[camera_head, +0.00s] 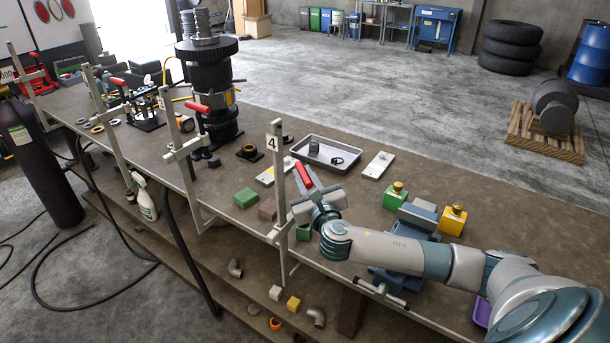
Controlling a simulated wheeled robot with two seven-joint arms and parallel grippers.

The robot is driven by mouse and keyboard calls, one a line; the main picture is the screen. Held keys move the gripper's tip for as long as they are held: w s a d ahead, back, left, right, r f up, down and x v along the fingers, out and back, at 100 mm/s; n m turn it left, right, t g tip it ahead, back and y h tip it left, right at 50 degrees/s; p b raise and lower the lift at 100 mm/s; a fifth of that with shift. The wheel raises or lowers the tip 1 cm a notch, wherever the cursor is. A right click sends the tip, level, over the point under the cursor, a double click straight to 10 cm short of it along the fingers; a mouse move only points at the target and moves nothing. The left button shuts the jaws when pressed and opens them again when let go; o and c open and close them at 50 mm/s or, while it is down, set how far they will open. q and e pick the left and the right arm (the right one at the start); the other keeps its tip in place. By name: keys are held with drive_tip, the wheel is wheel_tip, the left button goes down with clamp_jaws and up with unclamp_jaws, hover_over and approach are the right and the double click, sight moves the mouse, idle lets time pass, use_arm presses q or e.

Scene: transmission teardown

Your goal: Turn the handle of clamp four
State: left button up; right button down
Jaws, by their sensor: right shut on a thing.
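Clamp four (281,207) is a grey bar clamp on the table's front edge, with a white tag marked 4 at its top. Its red handle (304,175) sticks up beside the bar and leans up and to the left. My right gripper (312,196) is at the base of the handle, shut on it; its fingertips are partly hidden by the clamp and the wrist. My right arm comes in from the right, low over the table. My left gripper does not show.
Three similar clamps with red handles stand along the front edge to the left. A metal tray (347,164), green and yellow bottles and a blue vise (398,262) are close to my arm. A tall black gear stack (212,100) stands farther back. The table's back right is clear.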

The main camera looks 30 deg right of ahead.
drive_tip(key=shift+w+a+r+m+g+h, duration=0.1)
drive_tip(key=shift+m+g+h, duration=0.7)
drive_tip(key=shift+m+h, duration=0.8)
drive_tip(key=shift+h, duration=0.4)
drive_tip(key=c, duration=1.6)
unclamp_jaws()
drive_tip(key=shift+c, duration=0.2)
drive_tip(key=shift+a, duration=0.1)
drive_tip(key=shift+s+a+f+b, duration=0.2)
drive_tip(key=shift+s+a+b, duration=0.15)
drive_tip(key=shift+s, duration=0.25)
drive_tip(key=b+v, duration=0.5)
drive_tip(key=v, duration=1.1)
drive_tip(key=shift+r, duration=0.25)
